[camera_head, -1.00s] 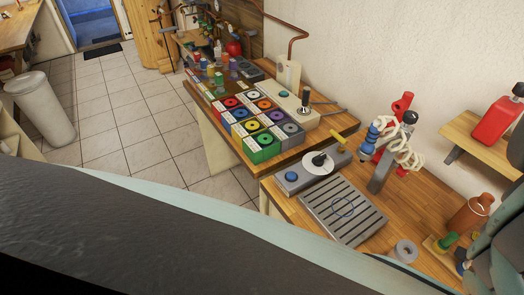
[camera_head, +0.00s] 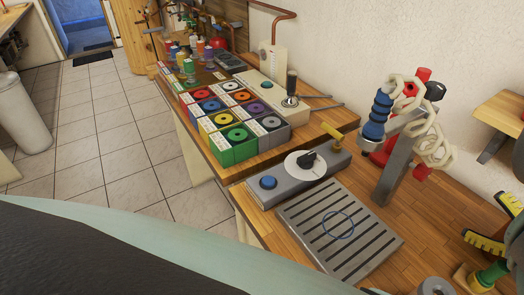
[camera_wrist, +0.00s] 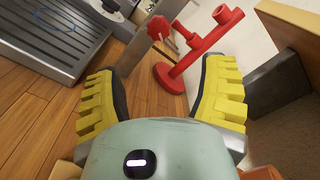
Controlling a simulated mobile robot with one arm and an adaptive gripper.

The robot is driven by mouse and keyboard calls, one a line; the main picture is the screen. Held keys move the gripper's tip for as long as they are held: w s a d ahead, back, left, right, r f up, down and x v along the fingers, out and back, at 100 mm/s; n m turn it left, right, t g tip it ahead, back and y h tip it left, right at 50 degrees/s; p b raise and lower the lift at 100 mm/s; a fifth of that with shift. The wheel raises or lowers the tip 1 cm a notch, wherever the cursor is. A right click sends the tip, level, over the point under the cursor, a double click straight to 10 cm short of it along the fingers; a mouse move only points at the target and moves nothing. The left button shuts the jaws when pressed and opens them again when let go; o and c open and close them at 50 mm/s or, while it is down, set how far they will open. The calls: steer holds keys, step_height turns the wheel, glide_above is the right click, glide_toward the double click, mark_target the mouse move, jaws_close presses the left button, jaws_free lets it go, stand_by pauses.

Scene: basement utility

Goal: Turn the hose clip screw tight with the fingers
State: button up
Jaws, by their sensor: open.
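I cannot make out a hose clip or its screw for certain in either view. In the head view, a grey post (camera_head: 396,165) stands on the bench with a blue ribbed piece (camera_head: 378,115) and a pale chain (camera_head: 443,150) on it. Red parts (camera_head: 420,173) show behind it. In the wrist view, a red stand (camera_wrist: 190,68) with round red knobs rises beyond my fingers. My gripper (camera_wrist: 160,80) is open, its yellow ribbed fingers apart with nothing held between them. It also shows at the right edge of the head view (camera_head: 496,225).
Coloured boxes (camera_head: 236,135) fill the bench beyond. A green object (camera_head: 490,272) stands near my gripper. Bare wood (camera_head: 425,225) lies before the post.

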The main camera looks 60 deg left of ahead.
mark_target(427, 175)
steer(key=a+p, duration=0.4)
steer(key=a, duration=1.1)
steer(key=shift+w+a, duration=0.1)
steer(key=shift+a, duration=0.25)
steer(key=shift+d, duration=0.1)
jaws_close()
